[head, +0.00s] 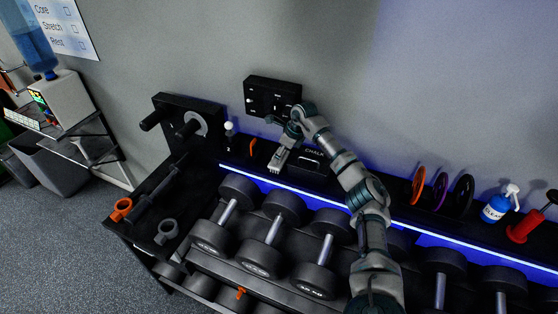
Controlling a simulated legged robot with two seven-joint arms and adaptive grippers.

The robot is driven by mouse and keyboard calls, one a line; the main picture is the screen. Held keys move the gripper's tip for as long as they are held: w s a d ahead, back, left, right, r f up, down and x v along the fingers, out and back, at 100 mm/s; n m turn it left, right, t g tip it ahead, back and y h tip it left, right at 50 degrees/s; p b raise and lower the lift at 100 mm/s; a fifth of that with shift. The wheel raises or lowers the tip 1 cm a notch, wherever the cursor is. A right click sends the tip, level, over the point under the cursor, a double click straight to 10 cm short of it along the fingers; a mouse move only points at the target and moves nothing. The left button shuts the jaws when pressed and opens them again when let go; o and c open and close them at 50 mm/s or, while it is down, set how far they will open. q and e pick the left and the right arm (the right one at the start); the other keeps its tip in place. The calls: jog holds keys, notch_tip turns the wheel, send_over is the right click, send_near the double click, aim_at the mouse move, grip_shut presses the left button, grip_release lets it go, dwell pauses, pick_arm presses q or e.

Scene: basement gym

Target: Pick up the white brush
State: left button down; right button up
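My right arm comes in from the bottom right and reaches over the dumbbell rack to its back shelf. My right gripper (280,153) hangs from the bent wrist, pointing down beside the black chalk box (313,163). A narrow pale piece with a ribbed lower end (275,167) shows at the gripper's tip. It may be the white brush or the fingers themselves; I cannot tell which. Whether the fingers are open or shut is too small to see. No other clear white brush is visible. My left gripper is not in view.
A black wall box (272,97) is close behind the wrist. A white-topped bottle (230,133) stands left on the shelf. Several dumbbells (274,232) fill the rack below. Coloured discs (440,190), a blue spray bottle (496,206) and a red item (524,228) stand right.

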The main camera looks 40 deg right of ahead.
jog(key=shift+c, duration=1)
jog(key=shift+a+r, duration=0.2)
jog(key=shift+r, duration=0.1)
notch_tip(320, 180, up, 6)
jog(key=shift+r+b, duration=0.2)
jog(key=shift+b, duration=0.2)
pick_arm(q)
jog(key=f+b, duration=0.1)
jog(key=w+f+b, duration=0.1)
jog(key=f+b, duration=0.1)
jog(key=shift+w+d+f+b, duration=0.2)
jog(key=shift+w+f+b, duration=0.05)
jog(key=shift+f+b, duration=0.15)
pick_arm(e)
jog(key=s+a, duration=0.3)
jog(key=a, duration=0.2)
jog(key=s+a, duration=0.3)
jog(key=a, duration=0.3)
jog(key=s+a, duration=0.3)
jog(key=a, duration=0.3)
jog(key=shift+s+a, duration=0.1)
jog(key=shift+a, duration=0.15)
